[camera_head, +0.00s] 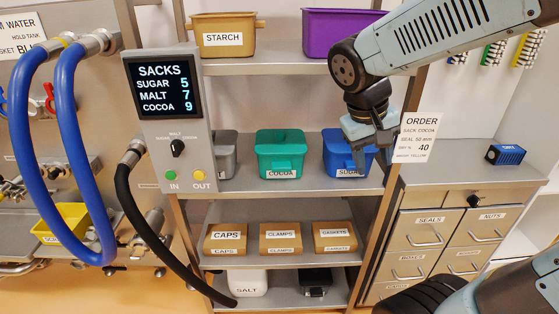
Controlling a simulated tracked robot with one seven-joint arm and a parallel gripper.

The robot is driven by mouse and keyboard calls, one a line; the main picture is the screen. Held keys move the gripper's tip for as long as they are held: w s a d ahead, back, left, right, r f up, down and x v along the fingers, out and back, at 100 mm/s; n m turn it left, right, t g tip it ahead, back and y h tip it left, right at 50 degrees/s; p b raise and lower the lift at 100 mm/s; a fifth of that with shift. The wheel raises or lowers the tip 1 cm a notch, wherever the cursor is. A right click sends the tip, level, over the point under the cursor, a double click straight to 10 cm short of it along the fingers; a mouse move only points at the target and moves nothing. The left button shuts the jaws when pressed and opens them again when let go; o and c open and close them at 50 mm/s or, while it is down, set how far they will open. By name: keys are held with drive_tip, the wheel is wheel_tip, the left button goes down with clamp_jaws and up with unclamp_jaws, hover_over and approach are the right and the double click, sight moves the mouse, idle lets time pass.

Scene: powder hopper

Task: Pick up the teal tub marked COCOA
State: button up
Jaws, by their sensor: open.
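The teal tub marked COCOA (280,150) stands upright on the middle shelf, its label on the lower front. A handle or ledge sticks out at its front. My gripper (376,151) is to the right of it, apart from it, in front of the blue tub (338,150) labelled SUGAR. My gripper is open, pointing down, and hides part of the blue tub. I cannot tell how far it is from the blue tub. Nothing shows in its jaws.
A grey tub (226,150) stands left of the teal tub, partly hidden by the control panel (165,120). STARCH (222,20) and purple (340,30) tubs are above. Cardboard boxes (280,236) are below. An order card (418,135) hangs right of my gripper.

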drive_tip(key=w+a+f+n+h, duration=0.2)
drive_tip(key=w+a+f+h, duration=0.2)
drive_tip(key=w+f+h, duration=0.1)
drive_tip(key=n+t+h, duration=0.4)
drive_tip(key=n+t, duration=0.2)
drive_tip(key=t, duration=0.6)
approach(277, 171)
drive_tip(key=x, duration=0.4)
drive_tip(key=shift+w+d+f, duration=0.15)
drive_tip(key=shift+w+f, duration=0.05)
drive_tip(key=shift+w, duration=0.15)
drive_tip(key=shift+x, duration=2.75)
drive_tip(key=shift+s+r, duration=0.15)
clamp_jaws()
